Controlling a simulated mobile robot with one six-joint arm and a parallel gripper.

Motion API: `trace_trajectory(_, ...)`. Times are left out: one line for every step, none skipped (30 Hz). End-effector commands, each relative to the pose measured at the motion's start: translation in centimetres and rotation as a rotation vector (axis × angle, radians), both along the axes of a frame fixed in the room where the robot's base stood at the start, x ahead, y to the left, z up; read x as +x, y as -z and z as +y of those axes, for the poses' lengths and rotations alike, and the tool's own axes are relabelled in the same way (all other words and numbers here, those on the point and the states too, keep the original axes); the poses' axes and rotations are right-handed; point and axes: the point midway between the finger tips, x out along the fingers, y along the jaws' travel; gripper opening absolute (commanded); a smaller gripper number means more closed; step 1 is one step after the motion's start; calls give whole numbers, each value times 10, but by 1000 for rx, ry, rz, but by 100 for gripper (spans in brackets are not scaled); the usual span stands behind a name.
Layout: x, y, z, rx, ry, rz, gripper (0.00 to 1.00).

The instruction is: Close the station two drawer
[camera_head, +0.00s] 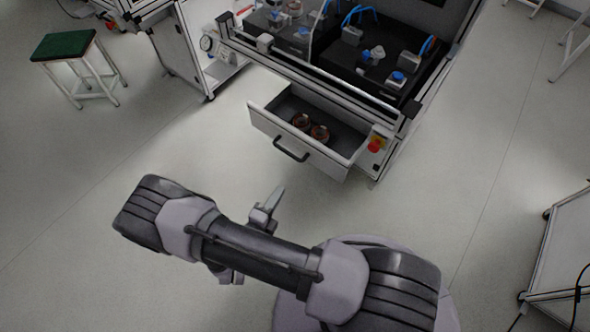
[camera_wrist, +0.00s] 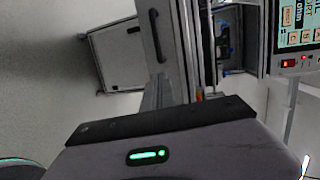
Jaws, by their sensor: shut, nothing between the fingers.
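The drawer (camera_head: 265,122) with a white front and black bar handle (camera_head: 291,150) stands pulled out of the workstation in the head view. Two round copper-coloured parts (camera_head: 311,127) lie inside it. My gripper (camera_head: 276,197) is shut and empty, in front of the drawer and apart from it in the head view. In the wrist view, which is turned sideways, the drawer front (camera_wrist: 148,60) and its dark handle (camera_wrist: 155,36) show beyond my fingers (camera_wrist: 162,92). The drawer's inside is not clear there.
The workstation (camera_head: 350,95) carries black fixtures with blue hoses above the drawer. A red emergency button (camera_head: 374,147) sits right beside the drawer. A green-topped stool (camera_head: 63,45) stands at left, a white cabinet edge (camera_head: 560,255) at right. The floor before the drawer is clear.

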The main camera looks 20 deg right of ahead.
Motion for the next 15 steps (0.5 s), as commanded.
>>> trace_trajectory(7, 5, -9, 0, 7, 1, 0)
trace_trajectory(12, 6, -13, 0, 7, 1, 0)
trace_trajectory(18, 8, -19, 1, 7, 0, 0)
trace_trajectory(23, 10, -24, 2, 8, 0, 0)
trace_trajectory(28, 11, -28, 1, 9, 0, 0)
trace_trajectory(35, 13, -34, 2, 10, -1, 0)
trace_trajectory(39, 14, -39, 2, 10, -2, 0)
trace_trajectory(44, 15, -42, 2, 9, -1, 0)
trace_trajectory(51, 17, -48, 2, 9, -1, 0)
trace_trajectory(55, 18, -52, 3, 10, -1, 0)
trace_trajectory(59, 19, -56, 3, 10, -3, 0)
trace_trajectory(64, 21, -60, 3, 9, -1, 0)
trace_trajectory(68, 22, -64, 3, 9, -1, 0)
trace_trajectory(71, 23, -67, 3, 8, -2, 0)
trace_trajectory(75, 24, -70, 3, 8, -2, 0)
